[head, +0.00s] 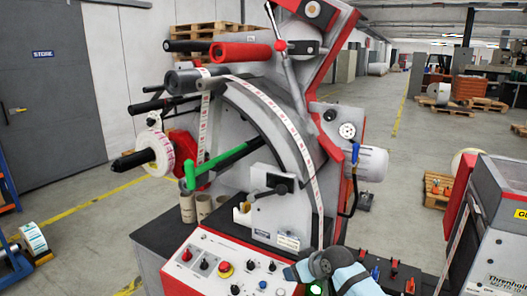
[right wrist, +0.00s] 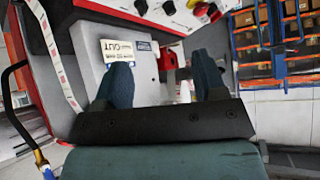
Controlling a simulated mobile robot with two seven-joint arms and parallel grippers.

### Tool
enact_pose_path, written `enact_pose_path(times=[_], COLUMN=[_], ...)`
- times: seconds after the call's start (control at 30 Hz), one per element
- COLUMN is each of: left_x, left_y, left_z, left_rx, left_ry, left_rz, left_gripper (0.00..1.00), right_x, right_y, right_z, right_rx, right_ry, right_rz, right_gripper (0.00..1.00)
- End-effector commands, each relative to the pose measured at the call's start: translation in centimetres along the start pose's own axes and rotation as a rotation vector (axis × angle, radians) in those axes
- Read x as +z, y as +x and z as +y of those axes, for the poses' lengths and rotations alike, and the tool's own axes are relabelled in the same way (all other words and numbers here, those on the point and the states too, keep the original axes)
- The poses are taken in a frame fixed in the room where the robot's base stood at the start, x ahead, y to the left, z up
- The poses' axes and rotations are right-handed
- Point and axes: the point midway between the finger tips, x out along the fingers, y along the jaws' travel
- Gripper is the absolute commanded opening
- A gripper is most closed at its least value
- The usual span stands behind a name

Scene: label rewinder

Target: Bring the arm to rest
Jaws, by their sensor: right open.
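My right gripper (right wrist: 163,78) is open in the right wrist view, with two dark blue fingers spread and nothing held between them. In the head view my right gripper (head: 298,272) reaches in from the bottom, over the right end of the control panel (head: 215,262). The label rewinder (head: 250,110) fills the middle of the head view. It has a green bar (head: 222,160) slanting at its left side and a metal lever (head: 288,55) standing up at the top. My left gripper is not in view.
A label web (head: 300,135) runs over the curved plate and down near my right gripper. A label roll (head: 154,152) sits on the left spindle. A grey motor (head: 368,164) juts out at right. Another machine (head: 500,215) stands at far right. Open floor lies behind.

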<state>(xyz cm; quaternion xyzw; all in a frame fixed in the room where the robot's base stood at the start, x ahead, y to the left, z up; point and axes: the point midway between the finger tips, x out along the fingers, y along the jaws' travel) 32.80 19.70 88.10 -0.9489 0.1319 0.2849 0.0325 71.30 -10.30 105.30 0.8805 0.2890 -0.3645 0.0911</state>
Motion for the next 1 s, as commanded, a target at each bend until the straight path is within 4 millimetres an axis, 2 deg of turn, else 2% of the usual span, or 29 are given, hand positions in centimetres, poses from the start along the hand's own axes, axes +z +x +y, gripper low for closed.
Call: enact_pose_path(times=[0.03,0.13,0.27,0.4,0.47,0.6,0.7,0.8,0.9,1.0], left_x=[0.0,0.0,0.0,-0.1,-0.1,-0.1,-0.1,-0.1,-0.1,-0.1], left_y=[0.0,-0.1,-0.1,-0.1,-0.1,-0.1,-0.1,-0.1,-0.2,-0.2], left_z=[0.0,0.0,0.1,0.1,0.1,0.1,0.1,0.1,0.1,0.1], left_rx=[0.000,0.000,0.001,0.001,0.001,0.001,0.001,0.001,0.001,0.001], left_ry=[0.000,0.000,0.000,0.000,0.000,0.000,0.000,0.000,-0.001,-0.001], left_rz=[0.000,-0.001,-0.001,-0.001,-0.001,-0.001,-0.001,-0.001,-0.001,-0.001], left_gripper=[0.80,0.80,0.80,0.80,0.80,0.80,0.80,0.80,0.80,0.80], right_x=[3.2,8.5,15.1,21.9,24.6,30.5,33.9,36.2,37.6,38.3], right_y=[0.5,0.8,0.1,-1.8,-2.9,-6.3,-9.1,-11.5,-13.2,-14.0], right_z=[-1.0,-2.5,-4.5,-6.7,-7.7,-10.0,-11.4,-12.5,-13.2,-13.6], right_rx=[0.003,0.027,0.065,0.113,0.136,0.192,0.228,0.259,0.278,0.287], right_ry=[0.023,0.062,0.108,0.150,0.164,0.188,0.194,0.193,0.190,0.188], right_rz=[0.009,0.041,0.079,0.116,0.129,0.157,0.172,0.184,0.192,0.195], right_gripper=[0.64,0.64,0.64,0.64,0.64,0.64,0.64,0.64,0.64,0.64])
